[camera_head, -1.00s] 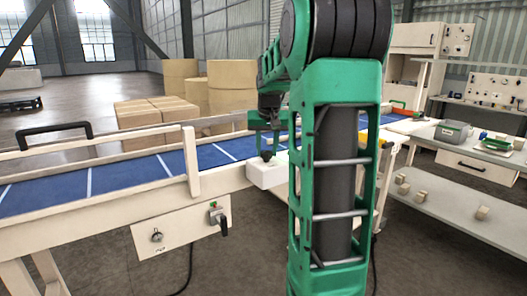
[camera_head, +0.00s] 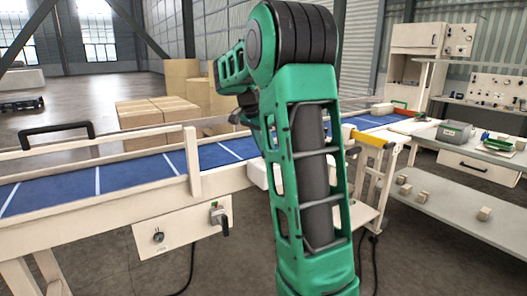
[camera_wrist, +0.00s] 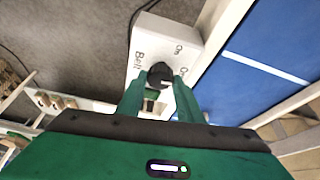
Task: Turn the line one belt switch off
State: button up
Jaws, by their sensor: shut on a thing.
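The belt switch is a black round knob (camera_wrist: 160,73) on a white box (camera_wrist: 146,47) in the wrist view. The box is lettered "Belt" and "On"; another label beside the knob is partly covered by a finger. My gripper (camera_wrist: 158,82) has its two green fingers on either side of the knob and is shut on it. I cannot tell exactly which way the knob points. In the head view, part of the white box (camera_head: 257,174) shows at the conveyor's front edge. My arm hides the knob and the fingers there.
The blue conveyor belt (camera_head: 130,178) runs behind the box, with a pale rail along it. A lower panel (camera_head: 186,232) carries another knob and a lever switch. Cartons (camera_head: 140,113) stand behind the conveyor. A workbench (camera_head: 455,165) with small blocks is at the right.

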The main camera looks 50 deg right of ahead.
jog(key=shift+w+a+r+m+g, duration=0.15)
jog(key=shift+w+m+g, duration=0.2)
jog(key=shift+m, duration=0.35)
jog(key=o, duration=1)
jog(key=shift+s, duration=0.1)
jog(key=v, duration=1)
jog(key=shift+a+r, duration=0.1)
jog(key=shift+r, duration=0.2)
